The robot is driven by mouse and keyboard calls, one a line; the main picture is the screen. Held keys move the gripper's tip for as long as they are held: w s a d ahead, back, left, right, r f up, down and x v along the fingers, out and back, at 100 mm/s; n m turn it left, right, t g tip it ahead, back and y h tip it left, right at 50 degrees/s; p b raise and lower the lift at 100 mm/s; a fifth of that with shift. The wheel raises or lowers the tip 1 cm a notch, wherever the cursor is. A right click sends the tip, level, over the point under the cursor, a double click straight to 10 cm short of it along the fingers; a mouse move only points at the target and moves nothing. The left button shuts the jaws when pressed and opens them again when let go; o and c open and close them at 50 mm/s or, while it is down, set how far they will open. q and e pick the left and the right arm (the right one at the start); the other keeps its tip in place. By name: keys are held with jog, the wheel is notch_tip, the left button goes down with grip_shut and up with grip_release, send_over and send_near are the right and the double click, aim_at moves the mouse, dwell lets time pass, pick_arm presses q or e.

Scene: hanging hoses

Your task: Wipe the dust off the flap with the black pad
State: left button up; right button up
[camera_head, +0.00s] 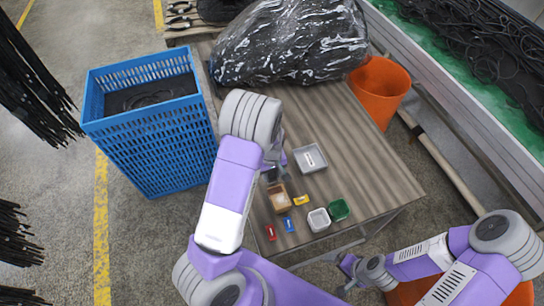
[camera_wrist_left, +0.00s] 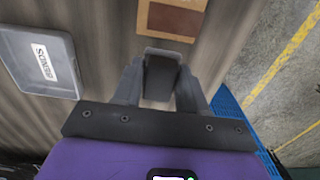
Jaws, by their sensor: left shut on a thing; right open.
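My left gripper (camera_head: 271,172) is over the wooden table and partly hidden by its own arm. In the left wrist view, the left gripper (camera_wrist_left: 160,92) is shut on a dark block, the black pad (camera_wrist_left: 161,74). A small tan box with a brown panel, which looks like the flap (camera_wrist_left: 173,20), lies just beyond the fingertips. The box also shows in the head view (camera_head: 279,198), with a pale patch on it. I cannot tell whether the pad touches it. My right gripper (camera_head: 349,266) is open and empty, off the table's front edge.
A grey labelled tray (camera_head: 310,158) is beside the left gripper. Yellow (camera_head: 301,200), red (camera_head: 270,231) and blue (camera_head: 289,225) pieces, a white bin (camera_head: 318,220) and a green bin (camera_head: 339,210) stand near the front. A blue crate (camera_head: 155,130) is left; a black bag (camera_head: 290,42) lies behind.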

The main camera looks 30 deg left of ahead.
pick_arm(q)
jog(key=shift+w+a+f, duration=0.25)
jog(key=shift+a, duration=0.1)
notch_tip(320, 180, up, 4)
jog(key=shift+s+d+r+p, duration=0.1)
jog(key=shift+d+r+p, duration=0.1)
jog(key=shift+p, duration=1.05)
jog(key=shift+s+r+p, duration=0.1)
jog(key=shift+r+p, duration=0.25)
jog(key=shift+r, duration=0.05)
jog(key=shift+w+a+r+p, duration=0.1)
jog(key=shift+w+r+p, duration=0.1)
jog(key=shift+r+p, duration=1.45)
jog(key=shift+r, duration=0.2)
